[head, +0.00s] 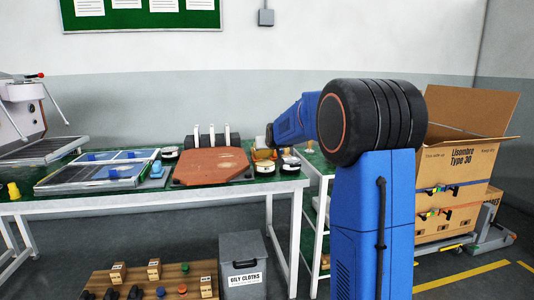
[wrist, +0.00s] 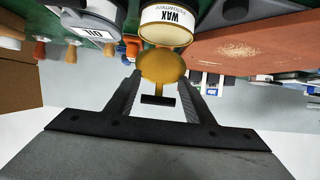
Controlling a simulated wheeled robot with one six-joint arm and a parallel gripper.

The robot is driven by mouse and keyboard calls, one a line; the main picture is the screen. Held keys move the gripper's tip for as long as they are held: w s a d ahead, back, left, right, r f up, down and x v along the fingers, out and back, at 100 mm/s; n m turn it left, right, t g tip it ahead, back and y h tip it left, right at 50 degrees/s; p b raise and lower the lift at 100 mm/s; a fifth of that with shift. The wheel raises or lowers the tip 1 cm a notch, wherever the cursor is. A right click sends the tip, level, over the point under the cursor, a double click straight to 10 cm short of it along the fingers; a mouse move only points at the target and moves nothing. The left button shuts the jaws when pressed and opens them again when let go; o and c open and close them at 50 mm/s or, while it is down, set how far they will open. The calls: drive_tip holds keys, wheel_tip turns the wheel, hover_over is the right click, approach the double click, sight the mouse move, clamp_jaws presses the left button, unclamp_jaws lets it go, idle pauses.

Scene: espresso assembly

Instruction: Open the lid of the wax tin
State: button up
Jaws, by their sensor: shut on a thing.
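The wax tin (wrist: 167,27) is a round cream tin with a black WAX label, upside down at the top centre of the wrist view. Its round gold lid (wrist: 161,64) meets the tin's rim; a gold stem with a dark crossbar extends from it. My gripper (wrist: 160,78) has its two dark fingers on either side of the lid and is shut on it. The exact contact is hard to see, and I cannot tell how far the lid is tilted. In the head view the wax tin (head: 265,168) stands near the table's right end, with my arm reaching to it.
A reddish-brown board (head: 212,167) lies left of the tin. An OIL container (wrist: 90,27) stands close on its other side. Blue-framed trays (head: 95,172) and an espresso machine (head: 25,115) occupy the table's left. A cardboard box (head: 458,160) stands right of my arm.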

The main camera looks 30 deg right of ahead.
sight(264, 154)
drive_tip(key=w+g, duration=0.1)
drive_tip(key=g, duration=0.1)
drive_tip(key=w+r+g+y, duration=0.1)
drive_tip(key=shift+w+d+g, duration=0.3)
drive_tip(key=shift+d+g, duration=0.05)
drive_tip(key=shift+g, duration=0.05)
drive_tip(key=shift+w+d+r+g+y, duration=0.15)
drive_tip(key=shift+w+g, duration=0.25)
drive_tip(key=shift+w+d+r+g+y, duration=0.1)
drive_tip(key=shift+w+r+g+y, duration=0.05)
drive_tip(key=shift+w+g, duration=0.25)
drive_tip(key=shift+w+d+r, duration=0.15)
drive_tip(key=shift+w, duration=0.3)
drive_tip(key=shift+c, duration=0.2)
drive_tip(key=shift+w, duration=0.35)
clamp_jaws()
drive_tip(key=shift+o, duration=0.5)
unclamp_jaws()
drive_tip(key=shift+w+d, duration=0.15)
drive_tip(key=shift+w, duration=0.1)
drive_tip(key=o, duration=1)
drive_tip(key=shift+s+r, duration=0.1)
drive_tip(key=shift+r, duration=0.1)
drive_tip(key=shift+c, duration=0.2)
drive_tip(key=o, duration=0.5)
drive_tip(key=shift+r, duration=0.15)
